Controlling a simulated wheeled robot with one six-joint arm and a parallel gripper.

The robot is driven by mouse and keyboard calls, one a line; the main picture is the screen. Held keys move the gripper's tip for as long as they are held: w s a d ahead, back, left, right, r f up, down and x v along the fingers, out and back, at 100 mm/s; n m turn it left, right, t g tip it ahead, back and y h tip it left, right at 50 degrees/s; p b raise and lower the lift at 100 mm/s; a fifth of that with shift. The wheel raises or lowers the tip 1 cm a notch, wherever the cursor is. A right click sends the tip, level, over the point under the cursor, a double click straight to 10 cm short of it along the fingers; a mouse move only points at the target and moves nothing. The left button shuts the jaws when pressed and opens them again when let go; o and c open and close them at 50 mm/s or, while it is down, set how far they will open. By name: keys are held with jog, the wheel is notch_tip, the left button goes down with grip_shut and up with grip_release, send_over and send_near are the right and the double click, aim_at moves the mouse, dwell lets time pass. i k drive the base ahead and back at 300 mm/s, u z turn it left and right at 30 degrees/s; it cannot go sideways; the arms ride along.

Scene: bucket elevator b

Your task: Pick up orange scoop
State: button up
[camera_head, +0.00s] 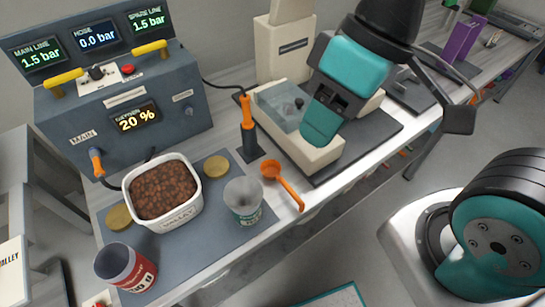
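The orange scoop (287,190) lies on the pale bench near its front edge. Its round bowl faces up at the back left. Its handle slants down to the right, with the end at or slightly past the bench edge. My gripper (390,120) is above and to the right of the scoop, over the bench equipment. The scoop is apart from the gripper and fully in view.
A grey cup (244,205) stands just left of the scoop. An orange-handled tool (248,125) stands upright behind it. A white tub (184,232) of brown pellets and a red cup (126,268) are further left. A white device (325,155) stands to the right.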

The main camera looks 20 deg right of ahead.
aim_at(270, 169)
jog(key=u, duration=1.55)
jog(key=k, duration=0.8)
jog(key=z, duration=1)
jog(key=i, duration=0.5)
